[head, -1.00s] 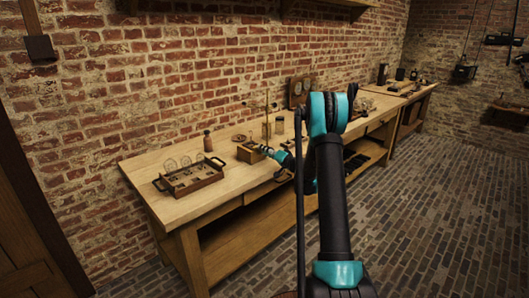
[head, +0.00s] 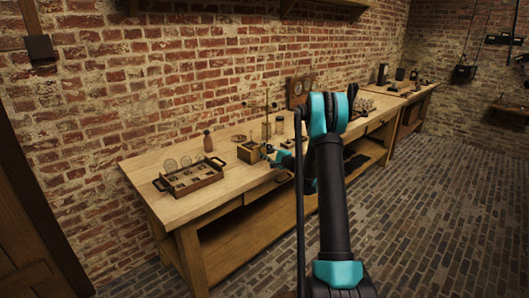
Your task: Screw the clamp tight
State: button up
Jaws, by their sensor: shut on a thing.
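My gripper (head: 268,150) is low over the workbench, at the right side of a small open wooden box (head: 248,153). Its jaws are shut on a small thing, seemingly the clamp. The clamp's shape and screw are too small and too dark to make out here, and I cannot tell how tight it is. My own arm stands in front of the bench and hides part of it to the right of the gripper.
A wooden tray (head: 209,180) with dark handles holds small parts at the bench's left end, with glass discs behind it. A brown bottle (head: 208,143), a thin upright rod (head: 267,103) and a glass jar (head: 280,126) stand farther back. The bench's (head: 160,207) front left is clear.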

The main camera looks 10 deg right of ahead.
jog(key=m, duration=0.4)
jog(key=shift+m, duration=0.3)
jog(key=m, duration=0.3)
jog(key=shift+m, duration=0.4)
jog(key=m, duration=0.7)
jog(key=shift+f, duration=0.1)
jog(key=m, duration=0.3)
jog(key=shift+m, duration=0.4)
jog(key=m, duration=0.8)
jog(key=shift+m, duration=1.7)
